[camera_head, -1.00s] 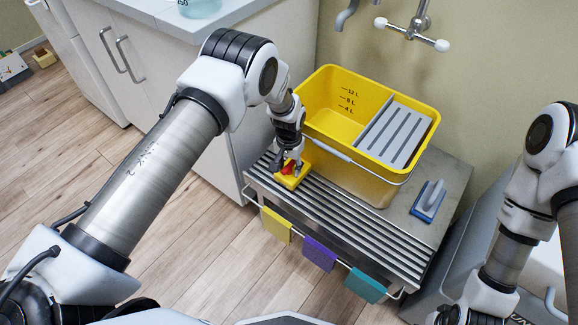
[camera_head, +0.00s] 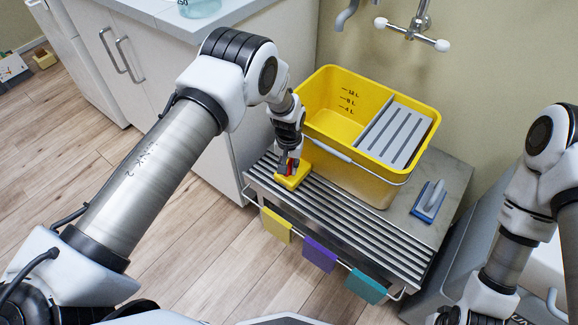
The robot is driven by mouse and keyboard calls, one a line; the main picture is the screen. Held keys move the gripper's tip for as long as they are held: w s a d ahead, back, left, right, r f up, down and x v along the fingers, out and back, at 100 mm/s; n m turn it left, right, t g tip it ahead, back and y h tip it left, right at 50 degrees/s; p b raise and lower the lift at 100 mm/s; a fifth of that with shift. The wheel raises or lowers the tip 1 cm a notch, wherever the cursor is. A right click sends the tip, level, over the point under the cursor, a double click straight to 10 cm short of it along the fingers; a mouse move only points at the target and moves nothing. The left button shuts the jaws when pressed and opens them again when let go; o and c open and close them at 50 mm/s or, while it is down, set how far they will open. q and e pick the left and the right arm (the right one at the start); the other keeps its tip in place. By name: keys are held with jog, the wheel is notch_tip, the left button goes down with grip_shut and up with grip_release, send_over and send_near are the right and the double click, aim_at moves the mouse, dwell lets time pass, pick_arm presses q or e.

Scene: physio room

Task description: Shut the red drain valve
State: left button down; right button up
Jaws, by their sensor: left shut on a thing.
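The red drain valve (camera_head: 291,169) sits on a yellow block (camera_head: 292,180) at the lower left of the yellow bucket (camera_head: 370,185), above the slatted metal rack. My left gripper (camera_head: 289,165) points down over the valve and is shut on it. The fingers hide most of the red handle, which shows only as a narrow strip between them. My right arm stands at the right edge, and its gripper is outside the view.
The bucket has a grey slatted insert (camera_head: 397,135) and a wire handle. A blue brush (camera_head: 430,201) lies to its right on the metal rack (camera_head: 340,230). Yellow, purple and teal cloths hang on the front rail. A white cabinet (camera_head: 160,90) stands behind my left arm.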

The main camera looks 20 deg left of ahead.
pick_arm(q)
jog(key=n+b, duration=0.1)
jog(key=n, duration=0.6)
jog(key=shift+s+f, duration=0.1)
jog(key=n, duration=0.3)
jog(key=shift+n+b, duration=0.3)
jog(key=shift+n, duration=2.1)
jog(key=shift+b, duration=0.3)
